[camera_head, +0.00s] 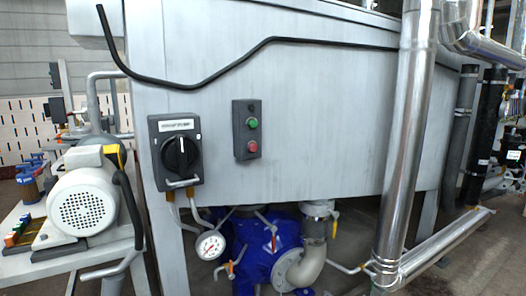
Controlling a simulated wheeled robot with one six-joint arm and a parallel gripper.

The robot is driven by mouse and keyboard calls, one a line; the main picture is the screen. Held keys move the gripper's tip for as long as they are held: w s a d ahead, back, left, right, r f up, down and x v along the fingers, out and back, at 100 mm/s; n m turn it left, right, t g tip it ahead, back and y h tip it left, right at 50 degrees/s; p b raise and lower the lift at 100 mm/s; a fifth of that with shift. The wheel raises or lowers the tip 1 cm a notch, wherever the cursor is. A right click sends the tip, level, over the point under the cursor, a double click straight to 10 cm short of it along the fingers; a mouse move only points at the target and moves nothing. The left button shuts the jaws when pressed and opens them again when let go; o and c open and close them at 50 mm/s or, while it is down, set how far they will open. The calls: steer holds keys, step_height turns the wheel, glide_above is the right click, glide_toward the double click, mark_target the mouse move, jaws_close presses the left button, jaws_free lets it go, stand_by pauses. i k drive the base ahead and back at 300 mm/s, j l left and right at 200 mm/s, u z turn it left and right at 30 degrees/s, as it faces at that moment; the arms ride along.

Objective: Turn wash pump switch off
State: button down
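A dark switch box (159,179) with a black rotary knob (181,155) is mounted on the left part of the grey metal cabinet (330,110). A small white label is above the knob, its text too small to read surely. The knob's pale pointer mark looks roughly upright. A light metal bar (182,184) crosses the lower part of the box. My gripper is not in this view.
Right of the switch is a button box (240,110) with a green button (252,123) and a red button (253,146). A gauge (210,245) and blue pump (262,250) are below. A motor (82,210) stands left, a shiny pipe (408,140) right.

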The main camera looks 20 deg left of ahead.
mark_target(179, 153)
steer(key=i+j+u, duration=0.25)
steer(key=k+u, duration=0.1)
steer(key=u, duration=0.3)
steer(key=k+l+u, duration=0.1)
steer(key=u, duration=0.35)
steer(key=k+u, duration=0.1)
steer(key=u, duration=0.3)
